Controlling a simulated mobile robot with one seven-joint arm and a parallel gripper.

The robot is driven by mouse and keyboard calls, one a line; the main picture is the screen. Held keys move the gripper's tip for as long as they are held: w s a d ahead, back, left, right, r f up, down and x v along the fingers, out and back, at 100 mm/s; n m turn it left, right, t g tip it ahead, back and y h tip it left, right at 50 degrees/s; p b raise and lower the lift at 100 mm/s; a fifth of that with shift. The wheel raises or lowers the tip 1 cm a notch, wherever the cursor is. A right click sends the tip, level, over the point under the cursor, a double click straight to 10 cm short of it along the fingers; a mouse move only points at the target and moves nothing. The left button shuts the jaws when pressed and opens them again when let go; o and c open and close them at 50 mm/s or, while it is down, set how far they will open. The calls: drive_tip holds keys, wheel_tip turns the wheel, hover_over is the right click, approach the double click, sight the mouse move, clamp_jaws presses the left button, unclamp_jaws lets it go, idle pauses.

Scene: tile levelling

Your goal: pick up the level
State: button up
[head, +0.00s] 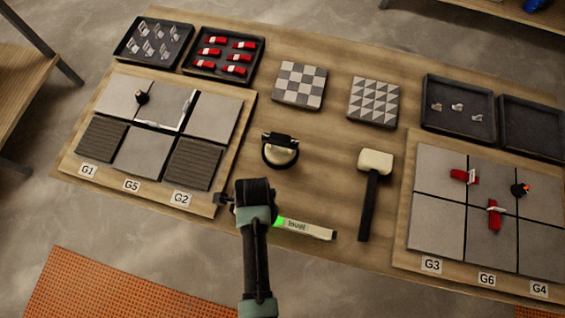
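The level (308,229) is a light bar with a bright green end and dark lettering. It lies on the wooden table near its front edge, and its left end meets my arm in the picture. My arm rises from the bottom of the head view, and my gripper (222,199) shows as a small dark shape left of the wrist, near the corner of the left tile board. The gripper is apart from the visible part of the level. Its fingers are too small and dark to tell whether they are open.
A mallet (369,205) lies right of the level. A round-based handled tool (280,155) stands behind my wrist. Tile boards sit left (228,165) and right (404,225). Trays and two patterned tiles (300,85) (373,102) line the back.

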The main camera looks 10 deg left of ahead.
drive_tip(key=shift+f, duration=0.35)
clamp_jaws()
drive_tip(key=shift+r, duration=0.1)
